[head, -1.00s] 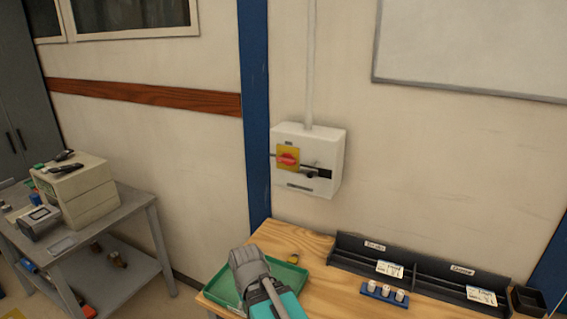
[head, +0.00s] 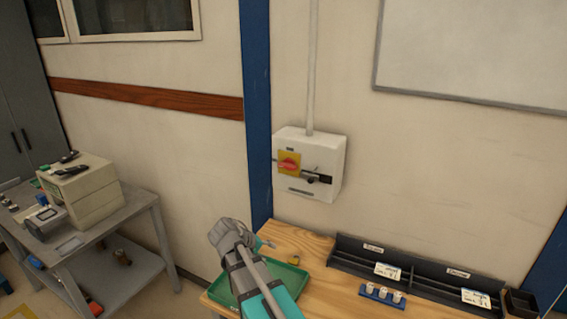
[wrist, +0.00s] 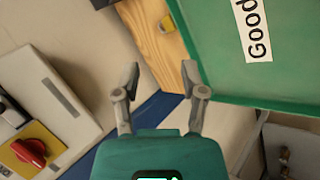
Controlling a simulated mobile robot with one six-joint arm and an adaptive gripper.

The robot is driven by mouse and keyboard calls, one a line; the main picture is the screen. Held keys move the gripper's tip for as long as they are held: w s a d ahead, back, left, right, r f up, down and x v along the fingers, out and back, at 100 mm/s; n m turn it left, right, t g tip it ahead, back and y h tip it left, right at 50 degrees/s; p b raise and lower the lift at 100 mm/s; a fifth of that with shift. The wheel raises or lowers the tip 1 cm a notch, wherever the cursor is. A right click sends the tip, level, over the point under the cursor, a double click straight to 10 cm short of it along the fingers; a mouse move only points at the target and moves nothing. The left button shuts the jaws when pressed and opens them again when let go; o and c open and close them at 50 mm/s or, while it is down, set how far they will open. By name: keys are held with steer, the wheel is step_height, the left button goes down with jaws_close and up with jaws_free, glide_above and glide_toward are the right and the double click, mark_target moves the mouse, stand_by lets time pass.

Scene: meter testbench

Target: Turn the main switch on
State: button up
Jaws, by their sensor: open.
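The main switch is a red rotary handle (head: 289,164) on a yellow plate, on the front of a white wall box (head: 330,167). The handle looks roughly horizontal in the head view. In the wrist view the red handle (wrist: 30,151) is at the lower left, on its yellow plate. My gripper (wrist: 160,80) is open and empty, with its two fingers apart. In the head view my gripper (head: 264,243) is below and left of the box, over the green tray, mostly hidden by my wrist. It does not touch the switch.
A dark fitting (head: 318,178) sits right of the handle on the box. The green tray (head: 290,276) lies on the wooden bench (head: 330,289). A black bin rack (head: 418,268) and a blue holder (head: 383,294) are farther right. The wall around the box is clear.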

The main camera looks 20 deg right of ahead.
steer(key=w+d+r+n+t+h+p, duration=0.1)
steer(key=w+d+r+t+h+p, duration=0.15)
steer(key=w+r+h, duration=0.6)
steer(key=n+t+p, duration=0.1)
steer(key=p, duration=0.1)
glide_toward(285, 167)
steer(key=v, duration=0.4)
steer(key=shift+a+f+h, duration=0.2)
steer(key=shift+f+h, duration=0.05)
steer(key=shift+f, duration=0.05)
steer(key=shift+d, duration=0.2)
steer(key=shift+x, duration=6.8)
steer(key=shift+a, duration=0.1)
